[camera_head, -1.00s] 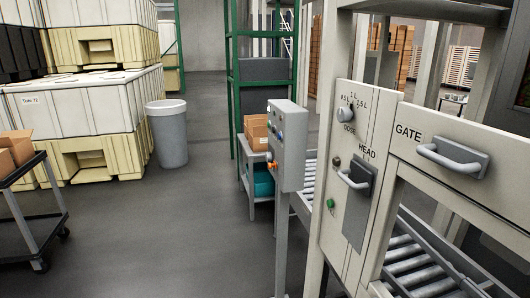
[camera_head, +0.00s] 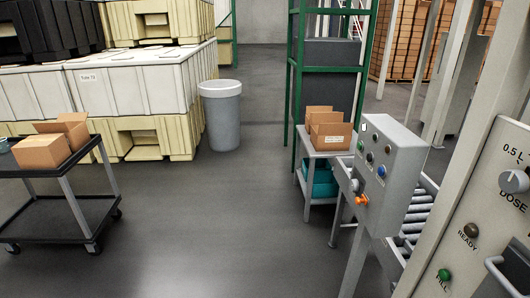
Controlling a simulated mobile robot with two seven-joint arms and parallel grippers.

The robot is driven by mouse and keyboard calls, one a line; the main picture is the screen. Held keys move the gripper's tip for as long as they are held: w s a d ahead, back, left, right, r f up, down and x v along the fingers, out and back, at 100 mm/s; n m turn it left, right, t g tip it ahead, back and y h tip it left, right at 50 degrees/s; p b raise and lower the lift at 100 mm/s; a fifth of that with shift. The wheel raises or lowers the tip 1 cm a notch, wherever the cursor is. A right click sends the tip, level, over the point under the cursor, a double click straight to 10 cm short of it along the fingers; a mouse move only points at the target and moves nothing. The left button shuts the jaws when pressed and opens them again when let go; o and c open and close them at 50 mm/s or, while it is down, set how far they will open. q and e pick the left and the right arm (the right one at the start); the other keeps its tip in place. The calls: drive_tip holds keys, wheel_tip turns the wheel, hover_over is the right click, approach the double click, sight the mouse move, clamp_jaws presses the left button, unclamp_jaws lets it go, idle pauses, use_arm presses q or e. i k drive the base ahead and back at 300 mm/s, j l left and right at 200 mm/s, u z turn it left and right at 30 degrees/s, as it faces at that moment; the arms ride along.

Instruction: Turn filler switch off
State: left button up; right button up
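A grey control box (camera_head: 402,165) stands on a post right of the middle. Its face carries several small knobs and lamps, a blue button (camera_head: 381,171) and an orange switch (camera_head: 361,200) low on the face. Its labels are too small to read, so I cannot tell which control is the filler switch or how it is set. At the right edge, the filler panel (camera_head: 490,200) shows a DOSE knob (camera_head: 513,181), a READY lamp (camera_head: 471,230) and a green FILL button (camera_head: 444,274). Neither of my grippers is in view.
A roller conveyor (camera_head: 420,212) runs behind the control box. A small table (camera_head: 318,150) with open cartons stands beyond it. A black cart (camera_head: 60,218) with boxes is at left, a grey bin (camera_head: 221,115) farther back. The floor between is clear.

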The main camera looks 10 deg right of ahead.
sight(353, 184)
drive_tip(key=i+j+z, duration=0.2)
drive_tip(key=i, duration=0.35)
drive_tip(key=i+j+z, duration=0.2)
drive_tip(key=i, duration=0.35)
drive_tip(key=i+j+z, duration=0.15)
drive_tip(key=i, duration=0.35)
drive_tip(key=i+j+z, duration=0.2)
drive_tip(key=i+j, duration=0.25)
drive_tip(key=i+j+z, duration=0.25)
drive_tip(key=z, duration=0.15)
drive_tip(key=i+j+z, duration=0.45)
drive_tip(key=j+z, duration=0.3)
drive_tip(key=i+j+z, duration=0.15)
drive_tip(key=j+z, duration=0.6)
drive_tip(key=i+j, duration=0.05)
